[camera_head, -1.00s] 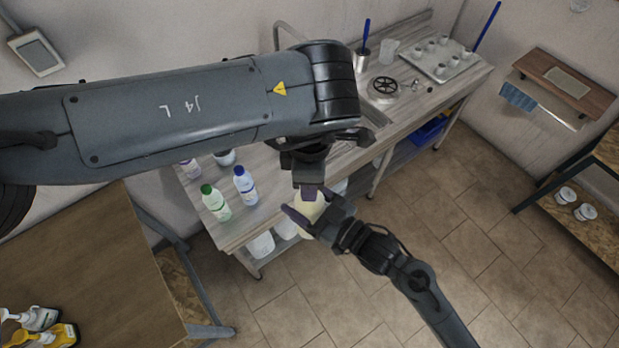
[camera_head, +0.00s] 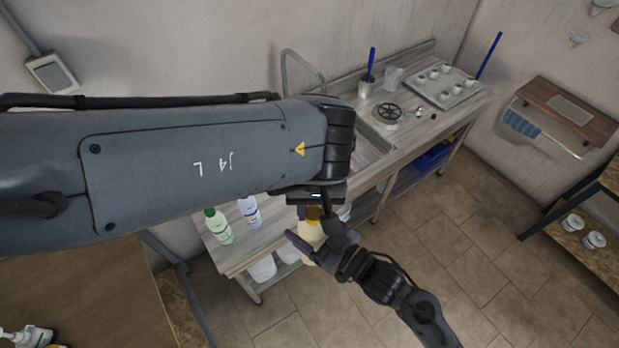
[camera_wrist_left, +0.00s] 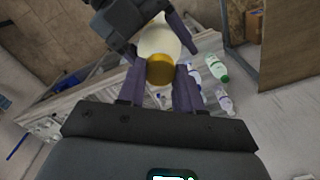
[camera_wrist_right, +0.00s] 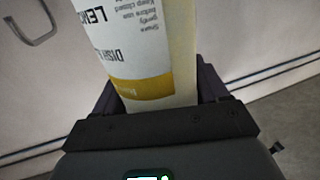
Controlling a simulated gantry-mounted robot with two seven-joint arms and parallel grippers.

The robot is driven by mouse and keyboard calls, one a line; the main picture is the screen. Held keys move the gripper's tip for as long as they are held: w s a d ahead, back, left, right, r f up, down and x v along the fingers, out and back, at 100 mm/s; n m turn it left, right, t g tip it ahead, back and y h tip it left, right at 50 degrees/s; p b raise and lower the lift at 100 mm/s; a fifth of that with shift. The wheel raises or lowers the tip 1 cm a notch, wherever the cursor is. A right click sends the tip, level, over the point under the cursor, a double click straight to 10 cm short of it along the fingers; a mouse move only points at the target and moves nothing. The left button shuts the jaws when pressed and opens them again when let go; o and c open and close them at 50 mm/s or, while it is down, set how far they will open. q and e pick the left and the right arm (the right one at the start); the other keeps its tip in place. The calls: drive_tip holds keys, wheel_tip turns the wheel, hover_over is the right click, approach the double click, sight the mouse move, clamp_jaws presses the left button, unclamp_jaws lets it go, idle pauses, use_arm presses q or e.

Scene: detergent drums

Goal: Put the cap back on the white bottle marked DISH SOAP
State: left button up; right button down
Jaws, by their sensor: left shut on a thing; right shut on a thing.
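The pale cream-white bottle (camera_head: 309,251) is held in the air in front of the counter by my right gripper (camera_head: 318,238), which is shut on its body. In the right wrist view the bottle's label (camera_wrist_right: 125,45) shows part of the word DISH. The gold cap (camera_wrist_left: 160,69) is between the fingers of my left gripper (camera_wrist_left: 158,88), which is shut on it. In the left wrist view the cap lines up over the bottle's top (camera_wrist_left: 158,38). In the head view the cap (camera_head: 313,213) is right above the bottle. I cannot tell whether they touch; the neck is hidden.
A green-capped bottle (camera_head: 218,227) and a blue-labelled bottle (camera_head: 250,211) stand on the counter (camera_head: 236,255). My left arm hides part of the counter. A tray of small cups (camera_head: 440,84) is at its far end.

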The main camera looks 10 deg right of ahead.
use_arm(q)
drive_tip(key=o, duration=1)
drive_tip(key=shift+r, duration=0.1)
drive_tip(key=shift+r, duration=2.2)
drive_tip(key=shift+c, duration=0.3)
